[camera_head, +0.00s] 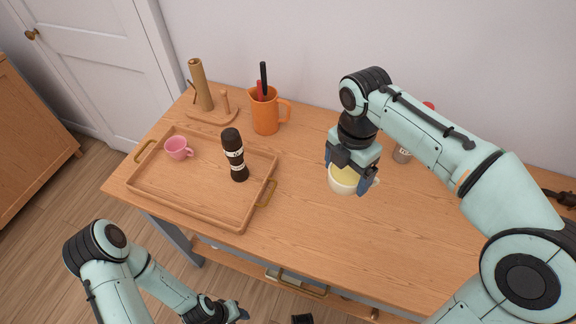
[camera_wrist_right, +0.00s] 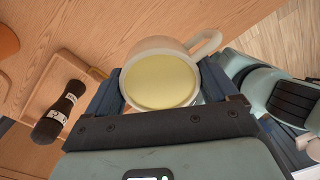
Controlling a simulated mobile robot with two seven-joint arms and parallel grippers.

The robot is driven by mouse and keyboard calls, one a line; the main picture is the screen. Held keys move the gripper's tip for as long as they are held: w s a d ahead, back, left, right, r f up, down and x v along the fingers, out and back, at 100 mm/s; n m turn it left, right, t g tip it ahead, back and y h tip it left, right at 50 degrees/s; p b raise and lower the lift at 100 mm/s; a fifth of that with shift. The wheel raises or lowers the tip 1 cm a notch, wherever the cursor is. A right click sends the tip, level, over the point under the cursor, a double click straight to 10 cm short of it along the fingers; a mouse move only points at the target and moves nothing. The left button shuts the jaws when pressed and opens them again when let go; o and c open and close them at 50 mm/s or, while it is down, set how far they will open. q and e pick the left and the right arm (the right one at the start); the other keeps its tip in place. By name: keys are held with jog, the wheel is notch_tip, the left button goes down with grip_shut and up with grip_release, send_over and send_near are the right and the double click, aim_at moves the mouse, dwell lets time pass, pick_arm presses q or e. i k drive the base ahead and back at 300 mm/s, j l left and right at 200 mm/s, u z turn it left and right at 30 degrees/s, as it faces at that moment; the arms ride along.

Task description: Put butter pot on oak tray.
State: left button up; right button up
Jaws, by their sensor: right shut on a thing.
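The butter pot (camera_head: 343,181) is a cream cup with pale yellow butter inside and a handle at its right. It also shows in the right wrist view (camera_wrist_right: 160,80), between the fingers. My right gripper (camera_head: 347,180) is shut on the pot, over the worktop right of the tray. I cannot tell whether the pot touches the worktop. The oak tray (camera_head: 190,203) lies at the left of the worktop, with a pink cup (camera_head: 178,148) and a dark pepper mill (camera_head: 235,155) on it. My left gripper (camera_head: 238,313) is low at the front, its jaw opening unclear.
An orange jug (camera_head: 265,110) with utensils and a wooden stand with a roll (camera_head: 202,85) are behind the tray. A shaker (camera_head: 402,154) stands partly hidden behind my right arm. The tray's front middle is bare. The worktop between tray and pot is clear.

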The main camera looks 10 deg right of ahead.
aim_at(200, 190)
jog(key=i+j, duration=0.1)
jog(key=j, duration=0.25)
jog(key=i+j, duration=0.15)
jog(key=j, duration=0.25)
jog(key=i+j, duration=0.1)
jog(key=j, duration=0.25)
jog(key=i+j, duration=0.1)
jog(key=j, duration=0.3)
jog(key=i+j, duration=0.15)
jog(key=j, duration=0.2)
